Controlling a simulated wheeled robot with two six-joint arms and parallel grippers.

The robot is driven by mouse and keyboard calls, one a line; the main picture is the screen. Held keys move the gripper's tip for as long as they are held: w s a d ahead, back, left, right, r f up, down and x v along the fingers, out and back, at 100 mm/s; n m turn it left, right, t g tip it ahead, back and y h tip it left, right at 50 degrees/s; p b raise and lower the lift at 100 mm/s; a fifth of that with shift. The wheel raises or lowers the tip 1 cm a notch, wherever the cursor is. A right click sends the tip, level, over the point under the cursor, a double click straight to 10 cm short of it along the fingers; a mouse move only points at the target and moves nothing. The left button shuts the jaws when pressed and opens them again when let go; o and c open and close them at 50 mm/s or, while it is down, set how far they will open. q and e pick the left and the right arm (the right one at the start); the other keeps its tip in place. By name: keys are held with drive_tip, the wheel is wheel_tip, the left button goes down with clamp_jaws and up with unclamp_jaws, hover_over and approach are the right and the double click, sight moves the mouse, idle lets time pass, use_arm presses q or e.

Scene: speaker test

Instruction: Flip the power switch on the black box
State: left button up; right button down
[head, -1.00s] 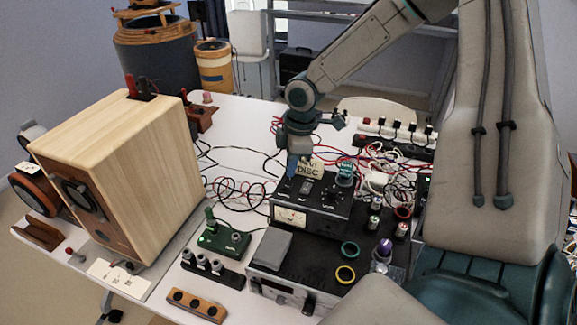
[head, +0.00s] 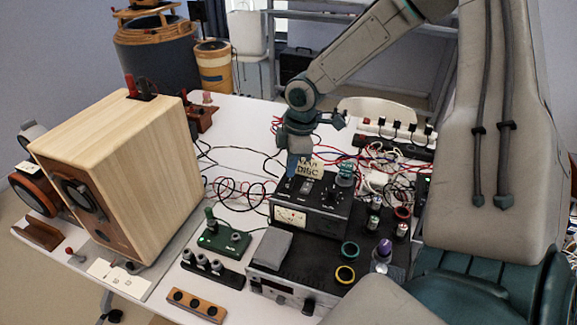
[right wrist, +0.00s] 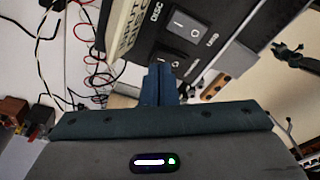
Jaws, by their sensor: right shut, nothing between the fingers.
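The black box (head: 322,222) has a meter on its front and stands on a larger black unit right of centre in the head view. In the right wrist view this rocker (right wrist: 185,26) shows I and O marks on the box's top (right wrist: 218,18). My right gripper (head: 293,166) is shut and empty, pointing down at the back left of the box's top. Its blue fingers (right wrist: 160,82) end close to the panel, beside the rocker. Whether they touch is unclear. My left gripper is out of view.
A cream label plate (head: 309,168) stands behind the switch, close to my fingers. A wooden speaker (head: 125,165) fills the left. A green board (head: 222,240) lies left of the box. Cables (head: 235,190) and power strips (head: 395,132) clutter the back.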

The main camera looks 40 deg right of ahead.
sight(291, 179)
drive_tip(key=shift+f+b, duration=0.65)
drive_tip(key=shift+f, duration=0.25)
idle(0.7)
drive_tip(key=shift+r, duration=0.15)
wheel_tip(291, 179, up, 7)
drive_tip(key=p, duration=0.6)
drive_tip(key=shift+s+f, duration=0.1)
drive_tip(key=shift+f, duration=0.1)
idle(0.5)
